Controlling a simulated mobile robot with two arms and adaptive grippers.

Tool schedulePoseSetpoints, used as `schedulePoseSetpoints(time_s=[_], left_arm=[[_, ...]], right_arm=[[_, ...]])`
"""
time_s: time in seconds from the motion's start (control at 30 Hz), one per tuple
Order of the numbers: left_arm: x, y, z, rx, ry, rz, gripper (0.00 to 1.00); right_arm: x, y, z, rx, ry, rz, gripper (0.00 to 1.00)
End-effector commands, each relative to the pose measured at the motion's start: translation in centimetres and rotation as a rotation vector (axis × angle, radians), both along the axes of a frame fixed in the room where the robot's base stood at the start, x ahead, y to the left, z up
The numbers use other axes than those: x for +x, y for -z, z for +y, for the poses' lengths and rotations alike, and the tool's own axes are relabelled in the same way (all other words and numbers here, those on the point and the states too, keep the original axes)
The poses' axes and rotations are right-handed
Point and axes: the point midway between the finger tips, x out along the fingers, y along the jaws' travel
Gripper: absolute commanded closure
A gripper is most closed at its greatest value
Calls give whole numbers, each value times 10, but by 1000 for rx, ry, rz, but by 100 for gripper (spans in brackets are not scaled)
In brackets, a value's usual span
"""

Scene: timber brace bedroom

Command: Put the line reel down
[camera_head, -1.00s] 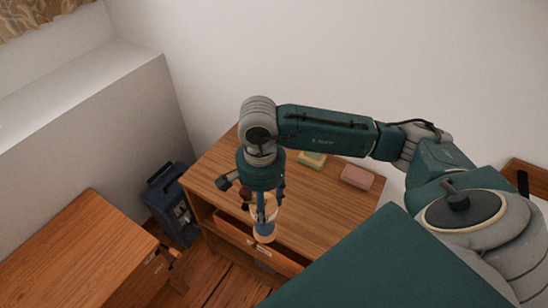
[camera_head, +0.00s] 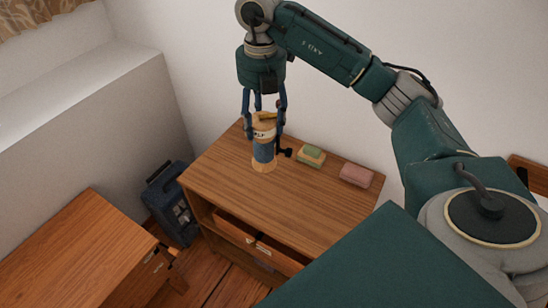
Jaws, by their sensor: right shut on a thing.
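The line reel (camera_head: 264,152) has a blue wound middle and pale wooden ends, with a label near its top. A small dark knob shows at its right side. My right gripper (camera_head: 265,121) points down with its blue fingers shut around the reel's upper part. The reel is upright over the back left part of the wooden cabinet's top (camera_head: 300,205). I cannot tell whether its base touches the top or hangs just above it. My left gripper is not in view.
A green and yellow block (camera_head: 312,155) and a pink block (camera_head: 356,175) lie on the cabinet top, right of the reel. The front of the top is clear. A wooden desk (camera_head: 75,250) stands left. A dark blue case (camera_head: 172,205) stands between them.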

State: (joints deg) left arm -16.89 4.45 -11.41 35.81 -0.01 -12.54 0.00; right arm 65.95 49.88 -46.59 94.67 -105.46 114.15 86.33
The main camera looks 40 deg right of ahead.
Motion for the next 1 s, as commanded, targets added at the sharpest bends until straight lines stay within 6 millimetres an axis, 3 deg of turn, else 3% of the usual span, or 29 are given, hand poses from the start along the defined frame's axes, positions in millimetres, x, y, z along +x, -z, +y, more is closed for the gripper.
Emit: schedulePoseSetpoints(time_s=[0.13,0.23,0.57,0.7,0.8,1.0], left_arm=[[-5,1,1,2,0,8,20],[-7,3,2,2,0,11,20],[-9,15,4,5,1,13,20],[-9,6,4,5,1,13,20],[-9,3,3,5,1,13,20],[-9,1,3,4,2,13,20]], right_arm=[[4,-8,-3,1,136,-2,99],[3,2,-3,0,165,3,99],[1,86,-1,4,167,7,99],[2,115,-3,0,167,5,99],[2,133,-3,-1,167,3,99],[3,151,-3,0,166,1,99]])
